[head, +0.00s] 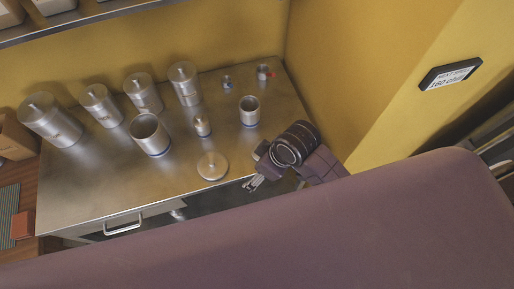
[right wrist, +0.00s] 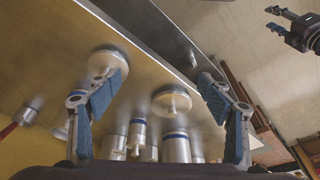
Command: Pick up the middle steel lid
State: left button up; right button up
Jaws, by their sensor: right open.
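A round steel lid with a small knob (head: 212,166) lies near the table's front edge in the head view. The right wrist view shows two knobbed lids: one between my fingers in the picture (right wrist: 171,102), and one partly behind the left finger (right wrist: 107,60). I cannot tell for certain which is the middle one. My right gripper (head: 251,186) is at the front edge, right of the lid in the head view. It is open and empty (right wrist: 165,100). My left gripper (right wrist: 270,18) shows at the right wrist view's top right, fingers apart; the head view does not show it.
Several lidded canisters (head: 96,104) stand along the table's back. An open canister (head: 150,134), a small canister (head: 201,126) and an open cup (head: 249,111) stand in front of them. A drawer handle (head: 123,225) juts from the front. A wall (head: 325,75) bounds the right.

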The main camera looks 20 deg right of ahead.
jog(key=w+d+n+g+h, duration=0.1)
jog(key=w+n, duration=0.1)
jog(key=w, duration=0.1)
jog(key=w+d+n, duration=0.1)
jog(key=w+n, duration=0.2)
jog(key=w+d+r+n+g+h, duration=0.1)
jog(key=w+d+n, duration=0.1)
jog(key=w, duration=0.1)
jog(key=shift+w+n+g+h, duration=0.3)
jog(key=shift+w, duration=0.1)
jog(key=shift+w+d, duration=0.1)
jog(key=shift+d, duration=0.15)
jog(key=f+p, duration=0.1)
jog(key=f, duration=0.1)
jog(key=f+p, duration=0.1)
jog(key=f, duration=0.1)
jog(key=f+p, duration=0.1)
jog(key=f, duration=0.2)
jog(key=shift+s+a, duration=0.25)
jog(key=shift+f, duration=0.4)
jog(key=c, duration=1.1)
jog(key=shift+r, duration=0.2)
